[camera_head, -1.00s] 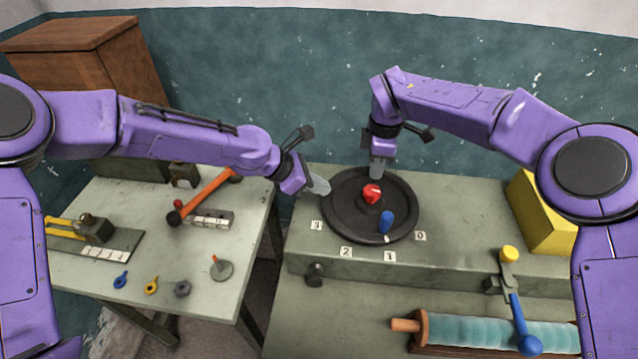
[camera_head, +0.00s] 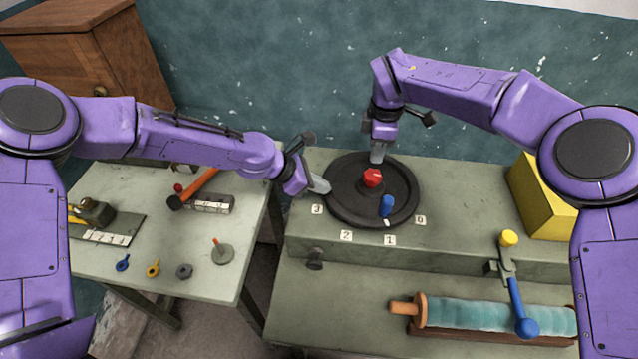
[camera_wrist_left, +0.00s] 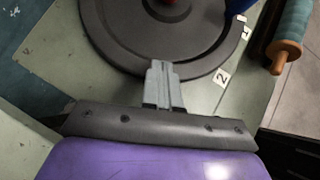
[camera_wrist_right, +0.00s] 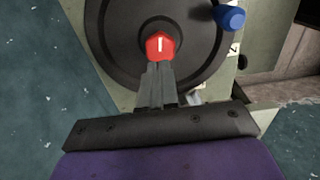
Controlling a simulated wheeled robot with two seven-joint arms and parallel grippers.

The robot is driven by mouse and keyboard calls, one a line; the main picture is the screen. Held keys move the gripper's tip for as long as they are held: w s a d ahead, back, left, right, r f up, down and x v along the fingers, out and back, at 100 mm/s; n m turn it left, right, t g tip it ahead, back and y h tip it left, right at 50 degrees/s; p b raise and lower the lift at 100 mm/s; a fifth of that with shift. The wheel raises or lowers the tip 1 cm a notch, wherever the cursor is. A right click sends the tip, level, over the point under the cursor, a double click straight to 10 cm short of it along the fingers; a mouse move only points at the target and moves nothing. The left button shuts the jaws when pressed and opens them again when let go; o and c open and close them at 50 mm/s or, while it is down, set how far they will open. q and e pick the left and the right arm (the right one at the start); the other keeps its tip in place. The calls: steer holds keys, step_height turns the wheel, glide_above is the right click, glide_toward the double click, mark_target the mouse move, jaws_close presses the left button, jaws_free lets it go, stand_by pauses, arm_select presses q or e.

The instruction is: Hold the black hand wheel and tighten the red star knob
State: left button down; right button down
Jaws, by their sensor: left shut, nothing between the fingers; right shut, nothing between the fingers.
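The black hand wheel (camera_head: 345,207) lies flat on the raised grey bench, with a blue handle (camera_head: 387,206) near its front rim. The red star knob (camera_head: 372,177) sits at the wheel's centre; in the right wrist view the knob (camera_wrist_right: 160,46) shows a white mark. My left gripper (camera_head: 322,187) is shut and empty at the wheel's left rim; in the left wrist view its fingers (camera_wrist_left: 161,72) overlap the rim, and I cannot tell whether they touch. My right gripper (camera_head: 377,157) is shut and empty, just behind and above the knob; its fingertips (camera_wrist_right: 158,68) appear close to it.
Number labels 0 to 3 (camera_head: 390,240) line the wheel's front. A yellow block (camera_head: 540,200) and a lever with a blue ball (camera_head: 527,327) stand at right. A teal roller (camera_head: 480,313) lies in front. The left table (camera_head: 130,225) holds a hammer and small parts.

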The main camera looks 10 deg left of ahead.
arm_select(q)
steer(key=shift+s+f, duration=0.1)
steer(key=shift+f, duration=0.55)
arm_select(e)
steer(key=shift+f, duration=0.2)
